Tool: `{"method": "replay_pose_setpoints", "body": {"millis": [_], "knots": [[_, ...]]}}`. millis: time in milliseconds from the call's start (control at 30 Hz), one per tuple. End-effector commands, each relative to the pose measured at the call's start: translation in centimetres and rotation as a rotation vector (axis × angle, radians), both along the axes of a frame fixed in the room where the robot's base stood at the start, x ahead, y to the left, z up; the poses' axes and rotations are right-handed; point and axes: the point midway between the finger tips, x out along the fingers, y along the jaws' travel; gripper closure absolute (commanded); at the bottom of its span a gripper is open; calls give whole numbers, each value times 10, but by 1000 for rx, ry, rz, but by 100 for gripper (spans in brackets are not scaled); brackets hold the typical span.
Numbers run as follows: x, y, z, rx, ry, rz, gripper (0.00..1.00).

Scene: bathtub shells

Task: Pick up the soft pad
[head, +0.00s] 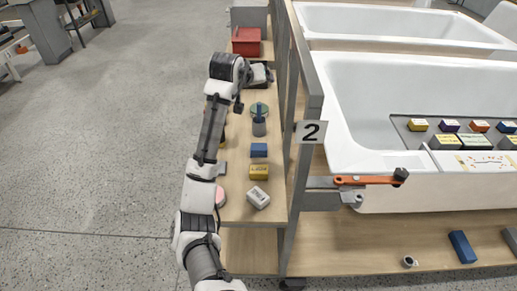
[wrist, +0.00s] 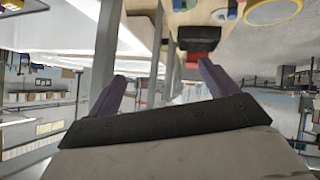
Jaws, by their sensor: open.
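My gripper (wrist: 163,82) is open in the wrist view, with its two purple-grey fingers apart and nothing visible between them. In the head view my arm reaches along the left side of a wooden bench top (head: 238,208), its end bent over the far part; the fingers are not clear there. I cannot tell for sure which item is the soft pad. A round pink item (head: 220,197) lies partly hidden by my arm.
Grey posts and white tubs (head: 350,110) bound the right. Open floor lies left.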

Motion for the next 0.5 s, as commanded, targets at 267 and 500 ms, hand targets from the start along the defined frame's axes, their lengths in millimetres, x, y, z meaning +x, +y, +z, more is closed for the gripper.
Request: {"method": "replay_pose_setpoints", "body": {"millis": [267, 500], "knots": [[-60, -26, -136, 254, 724, -51, 15], [-81, -21, -171, 321, 883, -38, 15]]}}
